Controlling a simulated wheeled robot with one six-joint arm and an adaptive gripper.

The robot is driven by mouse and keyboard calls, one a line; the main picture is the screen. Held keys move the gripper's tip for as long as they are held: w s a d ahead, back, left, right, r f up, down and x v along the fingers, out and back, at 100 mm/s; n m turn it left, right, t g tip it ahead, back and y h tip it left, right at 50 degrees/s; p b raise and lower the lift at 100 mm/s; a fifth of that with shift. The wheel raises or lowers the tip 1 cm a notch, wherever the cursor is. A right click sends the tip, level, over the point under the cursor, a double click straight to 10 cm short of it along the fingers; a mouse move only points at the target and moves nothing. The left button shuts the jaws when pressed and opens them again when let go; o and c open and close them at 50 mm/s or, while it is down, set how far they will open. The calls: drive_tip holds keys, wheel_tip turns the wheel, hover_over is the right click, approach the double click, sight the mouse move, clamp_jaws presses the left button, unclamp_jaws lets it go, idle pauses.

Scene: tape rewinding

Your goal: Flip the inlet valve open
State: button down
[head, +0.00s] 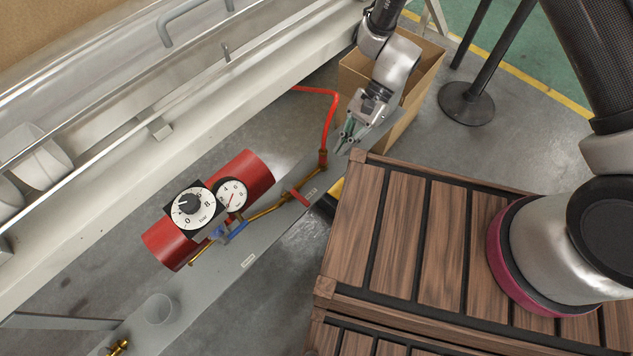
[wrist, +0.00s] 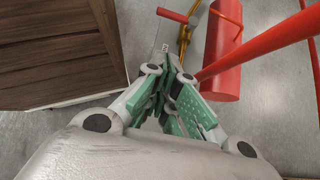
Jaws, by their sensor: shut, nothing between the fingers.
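A red valve handle (head: 299,197) sits on the brass pipe (head: 268,210) along the grey rail, close to the red hose's end. It also shows at the top of the wrist view (wrist: 174,15). I take it to be the inlet valve, but the label beside it is too small to read. A blue handle (head: 236,231) is further left on the pipe, below the gauges. My gripper (head: 345,143) is shut and empty, above and to the right of the red handle, apart from it. Its green-padded fingers are together in the wrist view (wrist: 170,66).
The red hose (head: 333,118) rises from the pipe end beside my gripper. A red cylinder (head: 246,178) and two dial gauges (head: 194,208) stand at the left. A slatted wooden top (head: 400,225) lies to the right. An open cardboard box (head: 424,76) is behind my gripper.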

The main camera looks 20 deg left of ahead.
sight(297, 195)
drive_tip(key=x, duration=0.9)
drive_tip(key=shift+s+a+f, duration=0.1)
drive_tip(key=shift+s+f, duration=0.15)
drive_tip(key=shift+s+a, duration=0.3)
drive_tip(key=shift+s, duration=0.3)
drive_tip(key=shift+s+a, duration=0.3)
drive_tip(key=shift+s, duration=0.25)
drive_tip(key=shift+s+a, duration=0.4)
drive_tip(key=shift+s, duration=0.25)
